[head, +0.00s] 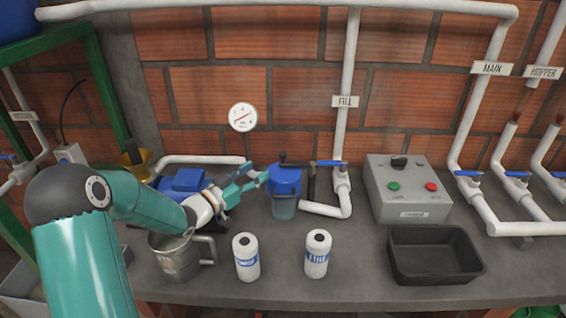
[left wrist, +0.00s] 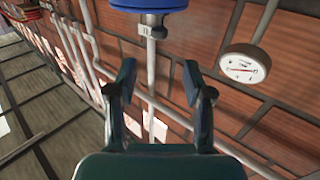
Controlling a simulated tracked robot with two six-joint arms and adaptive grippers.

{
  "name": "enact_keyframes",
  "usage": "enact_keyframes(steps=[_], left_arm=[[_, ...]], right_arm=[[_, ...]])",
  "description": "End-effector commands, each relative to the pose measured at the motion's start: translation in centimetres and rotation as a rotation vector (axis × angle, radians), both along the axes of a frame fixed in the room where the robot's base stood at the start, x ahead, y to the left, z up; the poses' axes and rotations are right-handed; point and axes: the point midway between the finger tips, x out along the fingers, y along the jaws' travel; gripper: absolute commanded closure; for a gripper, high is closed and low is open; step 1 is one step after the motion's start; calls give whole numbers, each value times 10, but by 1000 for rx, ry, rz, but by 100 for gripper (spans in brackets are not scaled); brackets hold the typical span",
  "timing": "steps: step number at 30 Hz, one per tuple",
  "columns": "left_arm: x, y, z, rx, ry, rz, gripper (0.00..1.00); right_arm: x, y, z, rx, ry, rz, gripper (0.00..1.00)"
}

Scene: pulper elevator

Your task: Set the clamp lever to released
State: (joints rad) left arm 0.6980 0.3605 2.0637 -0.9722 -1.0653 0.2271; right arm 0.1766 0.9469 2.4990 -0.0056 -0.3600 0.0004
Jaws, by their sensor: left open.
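The clamp lever is not clearly distinguishable. A small dark fitting (head: 283,159) sits on top of the blue-lidded canister (head: 285,181) in the head view, and I cannot tell its setting. My left gripper (head: 253,180) is open and empty just left of the canister, its fingers pointing toward it. I cannot tell whether it touches the canister. In the left wrist view the two open fingers (left wrist: 160,80) have nothing between them, and a blue rounded thing (left wrist: 150,4) is cut off at the top edge. My right gripper is not in view.
A metal jug (head: 174,262) stands below my left wrist. Two white bottles (head: 246,260) (head: 317,256) stand in front of the canister. The FILL pipe (head: 349,110), control box (head: 408,195) and black tray (head: 435,236) are to the right. The pressure gauge (head: 242,117) is on the wall.

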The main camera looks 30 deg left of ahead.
Motion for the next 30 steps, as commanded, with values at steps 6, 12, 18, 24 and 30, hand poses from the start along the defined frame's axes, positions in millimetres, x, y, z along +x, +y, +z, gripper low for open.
enact_keyframes(steps=[6,12,18,24,30], left_arm=[[23,-4,1,0,-1,-4,49],[61,-10,2,0,-1,-5,49],[96,-14,1,0,-1,-6,49],[116,-17,0,0,-1,-6,49],[120,-18,0,0,-1,-6,49]], right_arm=[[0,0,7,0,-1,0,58],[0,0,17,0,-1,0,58],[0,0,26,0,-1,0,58],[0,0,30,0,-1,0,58],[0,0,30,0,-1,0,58]])
